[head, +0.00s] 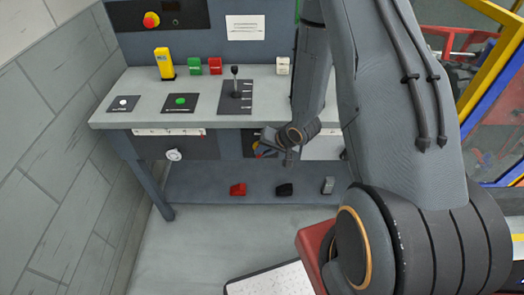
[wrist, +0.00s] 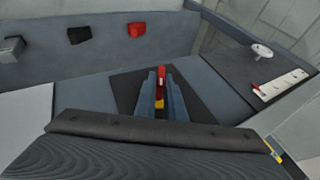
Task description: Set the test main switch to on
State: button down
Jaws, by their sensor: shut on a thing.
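The main switch has a red handle (wrist: 161,72) and a bit of yellow (wrist: 159,104), on a dark panel (wrist: 127,88) on the bench's lower front. In the wrist view my gripper (wrist: 164,92) has its two fingers on either side of the red handle, shut on it. In the head view my gripper (head: 276,150) is under the worktop at the panel, and only a little of the yellow and red of the switch (head: 258,150) shows beside it. The fingers hide most of the switch, and I cannot read its position or markings.
The worktop (head: 210,92) above holds a lever (head: 235,82), a green button (head: 180,101) and a yellow block (head: 164,63). A red pedal (head: 238,189), a black pedal (head: 284,190) and a grey pedal (head: 328,185) are below. A white round knob (head: 174,155) is left.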

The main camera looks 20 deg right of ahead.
jog(key=shift+s+d+f+m+t+y, duration=0.15)
jog(key=shift+t+y, duration=0.1)
jog(key=shift+y, duration=0.35)
jog(key=shift+w+d+f+m+t+y, duration=0.15)
jog(key=shift+t+y, duration=0.1)
jog(key=shift+y, duration=0.35)
jog(key=shift+s+d+f+m+t+y+b, duration=0.15)
jog(key=shift+m+t+y+b, duration=0.45)
jog(key=shift+y+b, duration=0.65)
jog(key=shift+w+a+f+m+t+y+b, duration=0.1)
jog(key=shift+f+m+t+y+b, duration=0.15)
jog(key=shift+t+y+b, duration=0.85)
jog(key=shift+s+d+f+m+t+y+b, duration=0.1)
jog(key=shift+m+t+y+b, duration=0.4)
jog(key=shift+y+b, duration=0.95)
jog(key=shift+b, duration=0.3)
jog(key=c, duration=1.8)
grip_release()
jog(key=shift+c, duration=0.2)
